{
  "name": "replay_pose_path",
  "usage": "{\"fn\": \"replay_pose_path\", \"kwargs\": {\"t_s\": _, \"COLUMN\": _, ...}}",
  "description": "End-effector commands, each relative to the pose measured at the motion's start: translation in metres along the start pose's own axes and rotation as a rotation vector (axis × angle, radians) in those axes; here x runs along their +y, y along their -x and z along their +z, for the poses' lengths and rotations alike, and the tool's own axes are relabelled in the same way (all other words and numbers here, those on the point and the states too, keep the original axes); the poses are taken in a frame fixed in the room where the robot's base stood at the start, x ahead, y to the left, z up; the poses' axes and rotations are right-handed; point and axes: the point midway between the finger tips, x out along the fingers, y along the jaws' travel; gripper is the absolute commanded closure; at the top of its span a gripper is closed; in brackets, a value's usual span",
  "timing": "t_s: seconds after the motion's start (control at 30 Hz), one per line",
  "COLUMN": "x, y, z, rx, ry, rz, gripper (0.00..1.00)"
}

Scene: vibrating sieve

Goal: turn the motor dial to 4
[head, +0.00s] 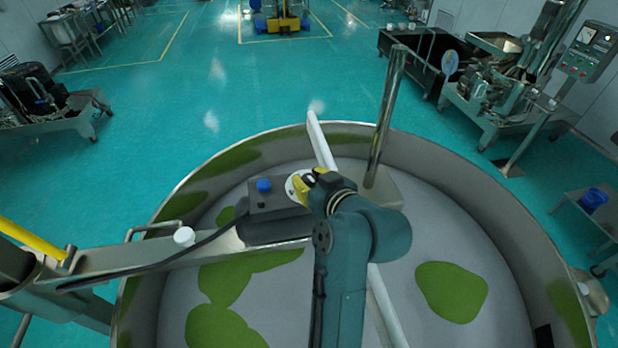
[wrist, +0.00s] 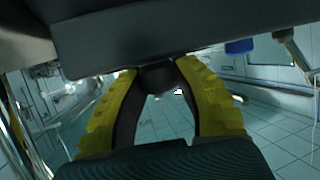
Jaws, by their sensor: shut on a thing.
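The motor control box (head: 262,204) is a dark grey box on the metal arm that reaches over the sieve. A blue knob (head: 264,185) stands on its left part and also shows in the wrist view (wrist: 240,47). The white dial plate (head: 292,186) is at the box's right end, partly covered by my gripper. My gripper (head: 305,183) has yellow fingers, and they close around the dark motor dial (wrist: 158,79) in the wrist view. The dial's marks and setting cannot be read.
The round sieve's metal rim (head: 480,160) surrounds the pan, which has green patches on its floor. A tall metal post (head: 388,110) stands just right of my gripper. A white bar (head: 320,142) crosses the pan, and a black cable (head: 150,267) runs along the metal arm.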

Motion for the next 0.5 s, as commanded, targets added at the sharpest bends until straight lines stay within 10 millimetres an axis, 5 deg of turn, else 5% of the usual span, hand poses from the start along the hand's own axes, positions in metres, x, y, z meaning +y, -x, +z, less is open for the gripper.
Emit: {"fn": "replay_pose_path", "kwargs": {"t_s": 0.5, "x": -0.0038, "y": -0.0026, "z": 0.0012, "rx": -0.003, "ry": -0.135, "rz": 0.328, "gripper": 1.00}}
